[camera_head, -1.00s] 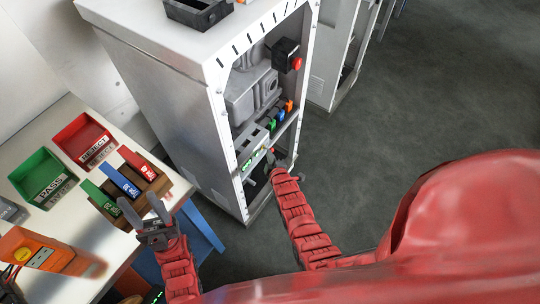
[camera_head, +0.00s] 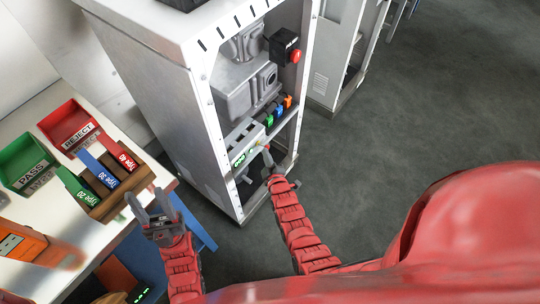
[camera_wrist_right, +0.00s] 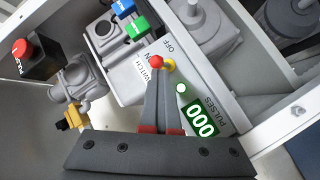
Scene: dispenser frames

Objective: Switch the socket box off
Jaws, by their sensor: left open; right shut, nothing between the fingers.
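An orange box with a socket face (camera_head: 12,243) lies on the table at the left edge of the head view, partly cut off. My right gripper (camera_head: 266,150) is shut and empty inside the cabinet, at the front of a pale device (camera_head: 243,143). The right wrist view shows its fingers (camera_wrist_right: 163,78) over the device's panel, marked SWITCH, ON and OFF (camera_wrist_right: 168,48). A red knob (camera_wrist_right: 155,62) and a yellow one (camera_wrist_right: 171,65) sit at the fingertips; contact is unclear. A green display (camera_wrist_right: 199,119) reads 000. My left gripper (camera_head: 146,196) is open and empty by the table edge.
The grey cabinet (camera_head: 163,85) holds a black box with a red button (camera_head: 295,56) and several coloured blocks (camera_head: 278,112). A wooden rack (camera_head: 120,195), red bin (camera_head: 68,122) and green bin (camera_head: 27,160) stand on the table. Floor at right is clear.

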